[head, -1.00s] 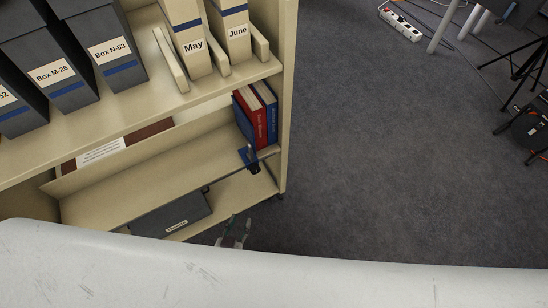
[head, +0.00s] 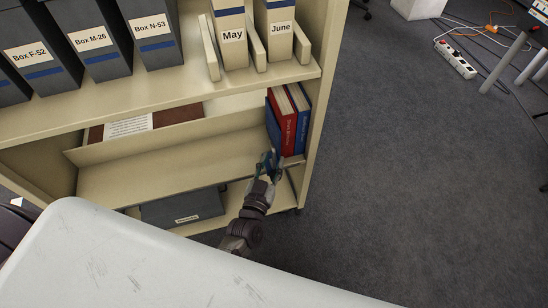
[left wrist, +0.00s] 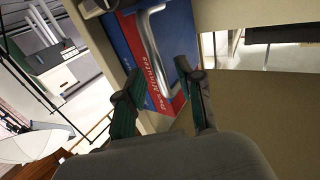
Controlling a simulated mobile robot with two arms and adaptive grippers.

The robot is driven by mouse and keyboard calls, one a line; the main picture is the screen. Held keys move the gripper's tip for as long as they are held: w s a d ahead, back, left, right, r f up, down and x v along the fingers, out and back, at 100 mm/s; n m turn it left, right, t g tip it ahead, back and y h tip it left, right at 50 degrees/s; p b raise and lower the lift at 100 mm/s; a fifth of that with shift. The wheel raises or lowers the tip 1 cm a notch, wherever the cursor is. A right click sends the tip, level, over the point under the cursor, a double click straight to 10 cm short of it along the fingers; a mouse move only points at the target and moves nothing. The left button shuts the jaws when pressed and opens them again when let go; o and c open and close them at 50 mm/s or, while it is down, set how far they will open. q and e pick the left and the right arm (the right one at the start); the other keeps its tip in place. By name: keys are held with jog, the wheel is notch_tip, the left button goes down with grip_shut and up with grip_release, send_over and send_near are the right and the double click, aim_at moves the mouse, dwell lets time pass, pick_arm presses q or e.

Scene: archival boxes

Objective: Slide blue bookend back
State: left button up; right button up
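The blue bookend (head: 271,126) stands upright against the left side of a red book (head: 286,122) on the middle shelf. In the left wrist view the blue bookend (left wrist: 181,38) shows as a flat blue panel with a curved silver bar in front of it. My left gripper (head: 268,162) is in front of the bookend at the shelf's front edge. In the left wrist view my left gripper (left wrist: 162,84) has its fingers spread, with nothing clearly held between them. Whether a finger touches the bookend is unclear. My right gripper is not in view.
A blue book (head: 301,118) stands right of the red one, by the shelf's side panel. Archival boxes (head: 97,40) and May and June files (head: 231,38) fill the top shelf. A grey box (head: 185,208) lies below. The middle shelf (head: 165,170) is clear left of the bookend.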

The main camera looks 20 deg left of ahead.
pick_arm(q)
jog(key=shift+w, duration=1.1)
grip_shut()
